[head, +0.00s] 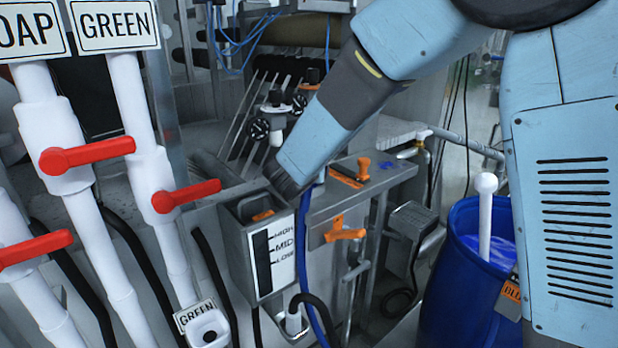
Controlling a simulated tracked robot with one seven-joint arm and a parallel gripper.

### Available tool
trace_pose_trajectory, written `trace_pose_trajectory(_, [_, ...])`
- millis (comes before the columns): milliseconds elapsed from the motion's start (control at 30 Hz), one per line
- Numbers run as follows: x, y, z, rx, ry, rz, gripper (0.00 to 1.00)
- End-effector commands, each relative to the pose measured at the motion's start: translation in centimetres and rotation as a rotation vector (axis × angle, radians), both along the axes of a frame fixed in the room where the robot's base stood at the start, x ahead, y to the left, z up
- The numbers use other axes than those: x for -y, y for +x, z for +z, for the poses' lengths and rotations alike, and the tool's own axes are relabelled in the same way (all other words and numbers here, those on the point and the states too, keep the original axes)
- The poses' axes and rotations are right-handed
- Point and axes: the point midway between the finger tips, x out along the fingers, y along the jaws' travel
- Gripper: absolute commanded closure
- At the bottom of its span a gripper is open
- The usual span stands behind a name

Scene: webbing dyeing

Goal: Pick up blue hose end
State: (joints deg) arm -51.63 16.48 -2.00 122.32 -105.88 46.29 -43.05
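A blue hose (304,250) hangs down the front of the metal machine, just right of the HIGH/MID/LOW level gauge (282,250). Its upper part passes beside and partly behind my arm, and I cannot make out its end. My gripper (283,184) is the dark tip at the end of my light blue arm, pointing down and left above the small metal box with the gauge. Its fingers are too small and dark to tell whether they are open or shut, or whether they touch anything. A small blue patch (406,153) shows on the metal top farther right.
White pipes with red valve handles (88,155) stand at the left, under the GREEN sign (115,25). Orange valve handles (345,235) stick out right of the gauge. A blue barrel (460,300) with blue liquid and a white stick (486,215) stands at the right.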

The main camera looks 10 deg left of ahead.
Motion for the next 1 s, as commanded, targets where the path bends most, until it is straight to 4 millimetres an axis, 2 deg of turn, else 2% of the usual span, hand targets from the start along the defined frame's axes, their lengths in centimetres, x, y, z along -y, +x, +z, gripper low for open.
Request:
trace_pose_trajectory(67, [0.01,-0.01,-0.01,0.0,0.0,0.0,0.29])
trace_pose_trajectory(700, [0.0,-0.05,0.01,0.0,0.0,0.0,0.9])
trace_pose_trajectory(1000, [0.01,-0.03,0.27,0.001,0.001,0.0,0.92])
